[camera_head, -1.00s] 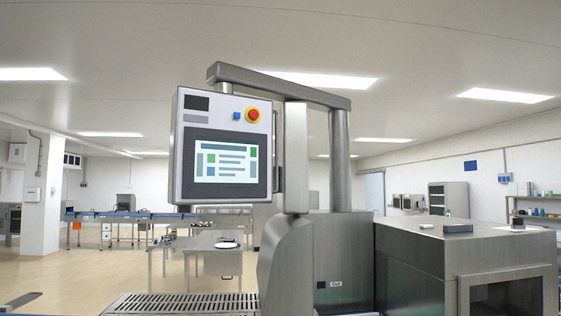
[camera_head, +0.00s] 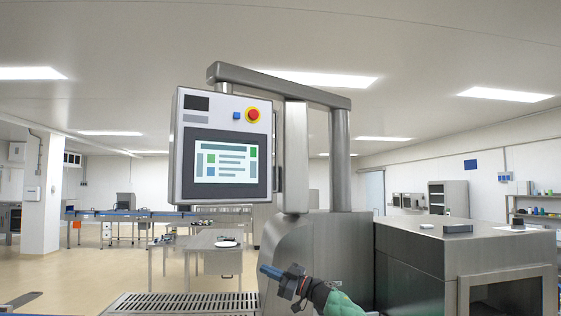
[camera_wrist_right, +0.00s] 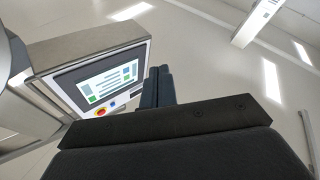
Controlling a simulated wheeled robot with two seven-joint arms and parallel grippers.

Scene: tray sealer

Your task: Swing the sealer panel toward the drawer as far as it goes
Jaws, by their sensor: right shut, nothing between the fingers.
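The sealer panel (camera_head: 222,148) hangs from an overhead arm (camera_head: 280,88) on a steel post, at the middle left of the head view. It has a lit screen, a blue button and a red emergency button on a yellow ring. In the right wrist view the panel (camera_wrist_right: 100,80) shows at the left, tilted by the camera's angle. My right gripper (camera_head: 265,270) is below and right of the panel, in front of the machine body, apart from the panel. Its fingers (camera_wrist_right: 160,85) are shut and empty. My left gripper is out of view.
The steel machine body (camera_head: 300,260) stands under the post, with a slatted bed (camera_head: 180,304) at its left and a box-shaped housing (camera_head: 465,250) with a dark opening at its right. The space around the panel's left side looks clear. Tables (camera_head: 205,245) stand farther back.

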